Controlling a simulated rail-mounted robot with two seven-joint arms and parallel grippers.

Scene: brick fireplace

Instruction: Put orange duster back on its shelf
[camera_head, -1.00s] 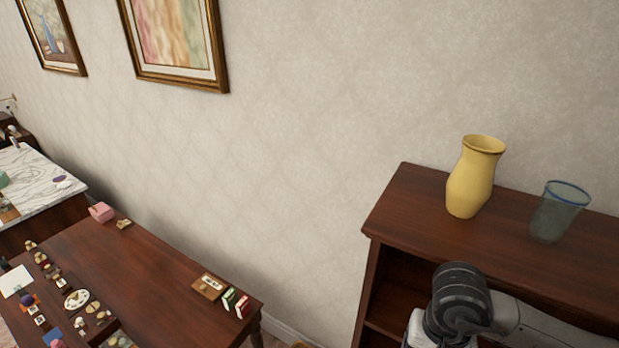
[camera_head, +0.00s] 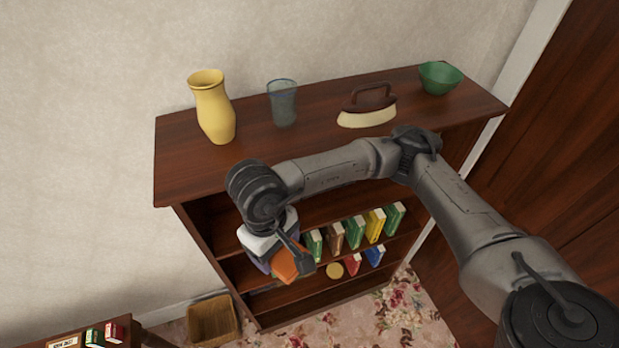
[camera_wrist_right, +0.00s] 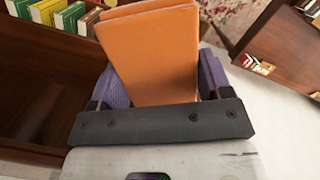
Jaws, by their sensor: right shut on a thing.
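The orange duster (camera_wrist_right: 155,55) looks like a flat, book-like orange block in the right wrist view. It sits between the two purple fingers of my right gripper (camera_wrist_right: 162,85), which is shut on it. In the head view the orange duster (camera_head: 288,262) shows partly behind my right wrist. My right gripper (camera_head: 278,262) is in front of the left part of the dark wooden bookcase (camera_head: 185,165), at about shelf height. I cannot tell whether the duster is over a shelf board or in front of it. My left gripper is out of view.
Several books (camera_head: 355,233) stand on a shelf right of my gripper, with more books and a round yellowish thing (camera_head: 335,270) below. A basket (camera_head: 212,320) is on the floor.

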